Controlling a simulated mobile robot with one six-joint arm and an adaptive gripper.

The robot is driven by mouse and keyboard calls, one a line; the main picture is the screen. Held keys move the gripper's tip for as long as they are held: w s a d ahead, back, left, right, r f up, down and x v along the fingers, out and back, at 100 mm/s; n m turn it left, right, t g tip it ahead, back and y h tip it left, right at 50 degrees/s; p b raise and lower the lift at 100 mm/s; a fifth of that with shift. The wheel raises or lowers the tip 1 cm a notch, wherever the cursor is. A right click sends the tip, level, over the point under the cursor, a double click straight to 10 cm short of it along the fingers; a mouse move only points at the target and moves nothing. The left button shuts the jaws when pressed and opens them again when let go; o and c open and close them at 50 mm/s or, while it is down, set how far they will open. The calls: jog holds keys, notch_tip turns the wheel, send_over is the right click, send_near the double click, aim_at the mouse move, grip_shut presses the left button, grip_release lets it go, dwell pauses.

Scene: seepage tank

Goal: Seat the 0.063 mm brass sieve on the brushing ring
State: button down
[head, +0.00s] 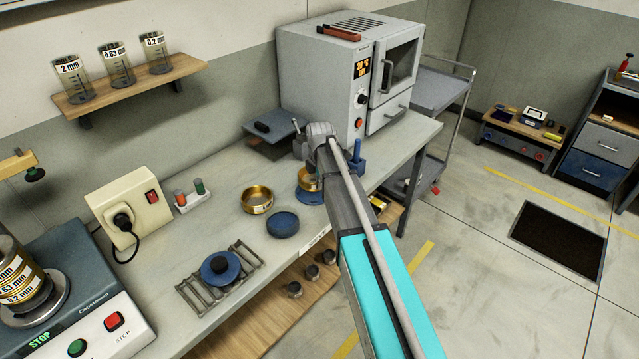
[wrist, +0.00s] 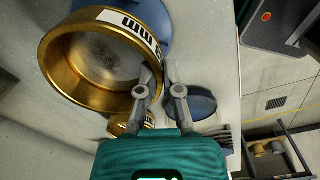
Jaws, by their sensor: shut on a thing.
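A brass sieve (wrist: 58,72) with a white label fills the upper left of the wrist view; only "mm" is readable. My gripper (wrist: 160,74) is shut on its wall, one finger inside the rim and one outside. In the head view the held sieve (head: 305,181) shows partly behind my arm, over a blue round piece (head: 308,197), which seems to be the brushing ring. The blue piece also shows behind the sieve in the wrist view (wrist: 152,14). I cannot tell whether the two touch.
Another brass sieve (head: 257,200) and a blue dish (head: 283,224) stand on the bench to the left. A blue knobbed lid (head: 220,267) lies on a metal rack. An oven (head: 330,80) stands behind, and a blue upright holder (head: 357,160) is close on the right.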

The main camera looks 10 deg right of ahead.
jog(key=shift+f+b, duration=0.5)
jog(key=shift+f, duration=0.2)
jog(key=shift+f+b, duration=1)
jog(key=shift+f, duration=0.05)
dwell(1.0)
jog(key=c, duration=0.7)
grip_release()
jog(key=shift+r, duration=0.1)
jog(key=shift+r, duration=0.1)
